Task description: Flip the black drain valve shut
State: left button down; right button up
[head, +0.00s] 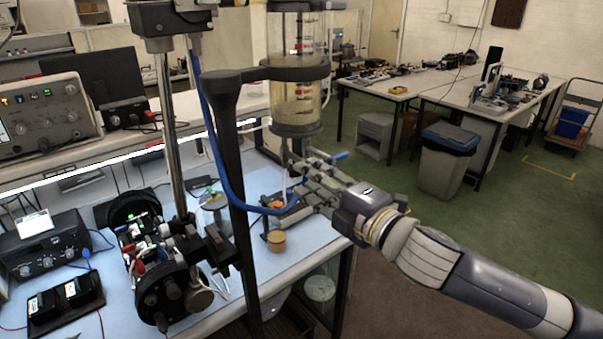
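The clear sealed cylinder (297,105) with cloudy yellowish liquid hangs upright in a black ring clamp. Under its base is a narrow outlet (284,150), partly behind my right gripper. A blue lever (338,156) shows just beyond the upper finger. I cannot make out the black drain valve clearly; the fingers and tubing crowd that spot. My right gripper (298,187) comes in from the right, its fingers spread apart below the cylinder. I see nothing held between them, and cannot tell whether a finger touches the valve. My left gripper is not in view.
A black upright post (240,200) and blue tube (215,140) stand left of the gripper. A small tan-topped container (276,241) sits below on the blue bench mat. Electronics and a black-wheeled apparatus (165,290) crowd the left. Open floor lies to the right.

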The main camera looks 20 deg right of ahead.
jog(key=shift+v, duration=1.4)
jog(key=shift+s, duration=0.1)
